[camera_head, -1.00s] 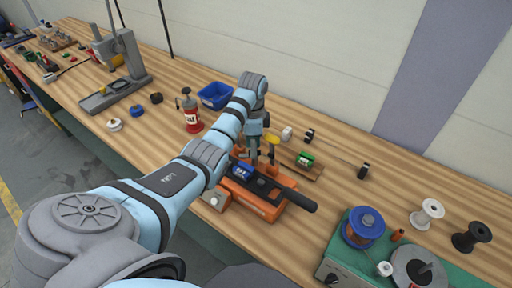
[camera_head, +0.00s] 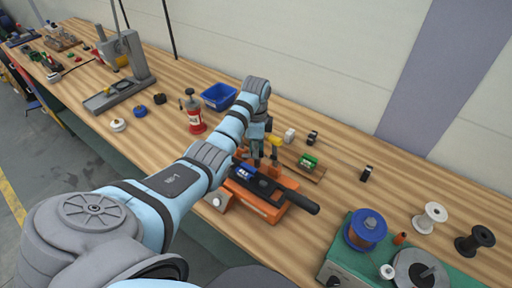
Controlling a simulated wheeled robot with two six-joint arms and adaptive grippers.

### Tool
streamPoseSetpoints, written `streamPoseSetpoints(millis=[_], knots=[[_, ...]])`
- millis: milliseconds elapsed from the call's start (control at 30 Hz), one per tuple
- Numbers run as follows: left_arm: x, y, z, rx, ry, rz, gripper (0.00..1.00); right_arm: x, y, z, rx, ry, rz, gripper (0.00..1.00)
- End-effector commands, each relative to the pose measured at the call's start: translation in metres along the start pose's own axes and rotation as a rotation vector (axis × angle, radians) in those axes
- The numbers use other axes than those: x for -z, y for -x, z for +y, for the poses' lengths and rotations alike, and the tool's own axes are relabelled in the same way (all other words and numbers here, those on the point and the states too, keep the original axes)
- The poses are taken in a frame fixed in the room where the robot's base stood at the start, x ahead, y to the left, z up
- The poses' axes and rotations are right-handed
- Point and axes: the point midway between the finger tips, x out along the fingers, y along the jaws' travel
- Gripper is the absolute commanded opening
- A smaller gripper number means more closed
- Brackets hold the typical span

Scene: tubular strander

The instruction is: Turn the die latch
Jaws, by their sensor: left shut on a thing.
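An orange bench press tool (camera_head: 254,201) with a long black handle (camera_head: 294,197) sits on the wooden bench in the middle of the head view. A blue die block (camera_head: 246,171) lies on its top. My left gripper (camera_head: 262,158) points down at the rear of this tool, its fingers close together. It is shut on a small part there, which appears to be the die latch; the fingers mostly hide it. A small yellow part (camera_head: 275,140) shows just right of the fingers. My right gripper is not in view.
A green die block (camera_head: 308,160) sits on a wooden board right behind the tool. A green machine with a blue spool (camera_head: 365,229) stands at front right.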

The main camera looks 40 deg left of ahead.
Motion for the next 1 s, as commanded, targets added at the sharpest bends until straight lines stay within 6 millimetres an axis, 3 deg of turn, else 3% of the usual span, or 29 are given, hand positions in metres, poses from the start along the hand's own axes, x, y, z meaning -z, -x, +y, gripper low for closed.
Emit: streamPoseSetpoints(millis=[67, 100, 233, 667, 867, 1000], knots=[[0.000, 0.001, -0.001, 0.002, 0.001, 0.001, 0.00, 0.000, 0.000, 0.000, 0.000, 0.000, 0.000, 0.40], [0.000, 0.001, -0.001, 0.002, 0.001, 0.001, 0.11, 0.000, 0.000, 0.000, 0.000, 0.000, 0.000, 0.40], [0.000, 0.001, -0.001, 0.002, 0.002, 0.001, 0.30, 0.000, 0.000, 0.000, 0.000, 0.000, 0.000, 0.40], [0.000, 0.000, 0.000, 0.001, 0.004, 0.000, 0.30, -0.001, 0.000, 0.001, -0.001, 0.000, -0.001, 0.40], [0.000, 0.001, 0.000, 0.001, 0.143, 0.000, 0.30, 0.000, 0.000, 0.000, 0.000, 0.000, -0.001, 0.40], [0.007, 0.022, -0.001, 0.003, 0.128, 0.002, 0.30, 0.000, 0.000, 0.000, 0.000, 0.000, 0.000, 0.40]])
